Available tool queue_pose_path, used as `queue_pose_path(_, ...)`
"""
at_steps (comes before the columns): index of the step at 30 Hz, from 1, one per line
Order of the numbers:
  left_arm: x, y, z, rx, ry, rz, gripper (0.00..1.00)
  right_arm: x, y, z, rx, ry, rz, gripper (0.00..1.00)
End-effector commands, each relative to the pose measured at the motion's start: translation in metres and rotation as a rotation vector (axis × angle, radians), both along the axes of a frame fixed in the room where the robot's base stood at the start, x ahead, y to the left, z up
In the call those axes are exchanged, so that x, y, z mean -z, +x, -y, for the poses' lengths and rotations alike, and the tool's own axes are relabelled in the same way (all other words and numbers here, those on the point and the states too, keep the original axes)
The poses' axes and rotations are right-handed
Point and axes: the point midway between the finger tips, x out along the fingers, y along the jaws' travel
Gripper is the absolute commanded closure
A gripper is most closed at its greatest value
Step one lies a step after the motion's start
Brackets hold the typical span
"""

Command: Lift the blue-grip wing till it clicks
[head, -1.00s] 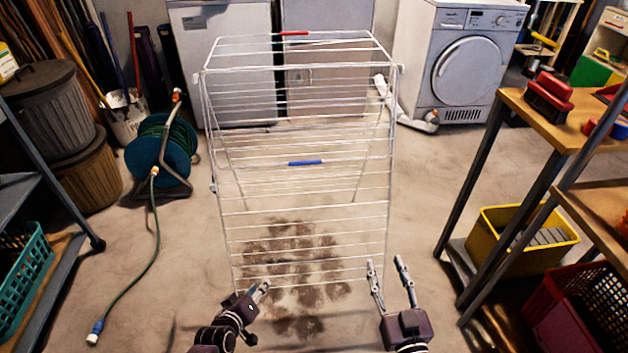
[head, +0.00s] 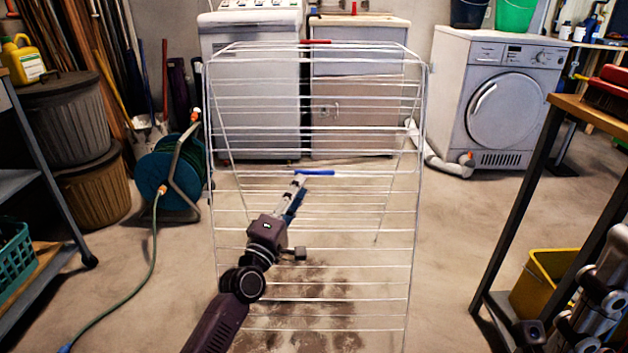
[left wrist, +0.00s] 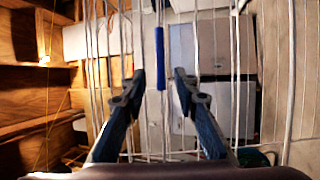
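The white wire drying rack (head: 424,200) stands in front of me. Its wing with the blue grip (head: 318,172) hangs down on the near side, with the grip around mid-height. A red grip (head: 315,42) is on the top bar. My left gripper (head: 299,184) reaches up from below, fingertips just below and left of the blue grip. In the left wrist view the blue grip (left wrist: 160,55) lies lengthwise ahead of the gap between the open fingers, apparently not held. Of my right arm only links show at the lower right; I see no right fingertips.
A hose reel (head: 168,175) stands on the left floor, its hose running forward. A workbench (head: 590,110) with a yellow bin (head: 545,285) below is on the right. A washer (head: 500,95) and white cabinets are behind the rack.

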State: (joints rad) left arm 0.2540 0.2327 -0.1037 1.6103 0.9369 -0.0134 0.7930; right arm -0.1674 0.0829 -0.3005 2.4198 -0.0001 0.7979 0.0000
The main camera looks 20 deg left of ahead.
Motion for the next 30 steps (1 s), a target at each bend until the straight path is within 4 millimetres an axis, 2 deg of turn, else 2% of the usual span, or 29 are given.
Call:
queue_pose_path(9, -0.01, 0.046, 0.006, -0.001, 0.002, 0.0, 0.72, -0.005, 0.0, -0.002, 0.003, -0.005, 0.046, 0.6)
queue_pose_path(13, -0.014, 0.059, 0.008, -0.001, 0.003, -0.001, 0.72, -0.008, -0.001, -0.002, 0.004, -0.006, 0.063, 0.6)
queue_pose_path(18, -0.017, 0.066, 0.009, 0.0, 0.003, -0.002, 0.72, -0.01, -0.001, -0.003, 0.004, -0.008, 0.068, 0.6)
queue_pose_path(25, -0.017, 0.067, 0.009, 0.0, 0.003, -0.003, 0.72, -0.012, -0.001, -0.003, 0.005, -0.01, 0.071, 0.6)
queue_pose_path(26, -0.017, 0.067, 0.009, 0.0, 0.003, -0.003, 0.73, -0.012, -0.001, -0.003, 0.005, -0.01, 0.071, 0.6)
queue_pose_path(30, -0.017, 0.066, 0.009, 0.0, 0.003, -0.003, 0.89, -0.012, -0.001, -0.003, 0.005, -0.01, 0.071, 0.6)
